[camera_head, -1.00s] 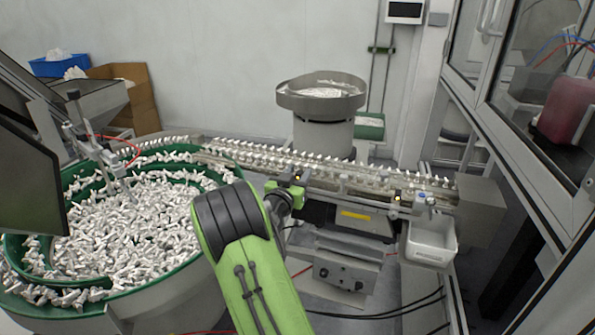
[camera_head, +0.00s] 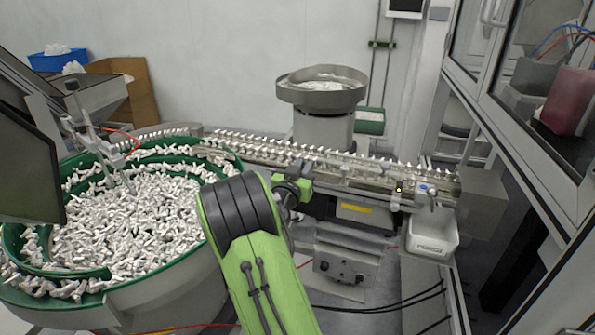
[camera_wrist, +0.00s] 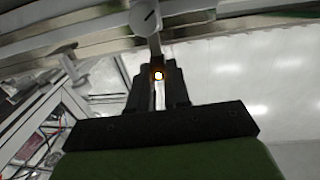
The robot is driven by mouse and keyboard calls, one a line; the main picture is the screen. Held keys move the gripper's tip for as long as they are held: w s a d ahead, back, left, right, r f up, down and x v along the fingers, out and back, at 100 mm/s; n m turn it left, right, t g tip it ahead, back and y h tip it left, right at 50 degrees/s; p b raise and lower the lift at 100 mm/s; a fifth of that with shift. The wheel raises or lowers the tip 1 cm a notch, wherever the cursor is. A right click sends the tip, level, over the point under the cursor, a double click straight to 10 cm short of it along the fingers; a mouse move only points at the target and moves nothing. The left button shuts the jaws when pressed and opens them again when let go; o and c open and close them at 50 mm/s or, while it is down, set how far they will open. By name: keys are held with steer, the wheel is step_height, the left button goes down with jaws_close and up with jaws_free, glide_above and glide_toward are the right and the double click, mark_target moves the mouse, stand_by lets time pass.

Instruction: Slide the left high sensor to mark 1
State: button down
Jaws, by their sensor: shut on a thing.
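The left high sensor (camera_wrist: 158,76) shows in the wrist view as a small body with a lit amber lamp between my fingers. A grey bracket with a slotted round knob (camera_wrist: 145,17) rises above it at the rail. My gripper (camera_wrist: 158,92) is shut on the sensor. In the head view my gripper (camera_head: 300,184) is at the front side of the conveyor rail (camera_head: 350,182), left of its middle, and hides the sensor there. I cannot make out mark 1.
Another sensor with a lit lamp (camera_head: 398,188) sits farther right on the rail, with rail between it and my gripper. A white bin (camera_head: 431,236) hangs at the right end. A green-rimmed bowl of parts (camera_head: 215,170) stands left of my arm.

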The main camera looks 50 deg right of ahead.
steer(key=shift+s+d, duration=0.35)
steer(key=shift+s, duration=0.45)
steer(key=c, duration=1.1)
jaws_free()
steer(key=shift+s+r, duration=0.1)
steer(key=b+v, duration=0.4)
steer(key=v, duration=1.1)
steer(key=shift+a+b, duration=0.4)
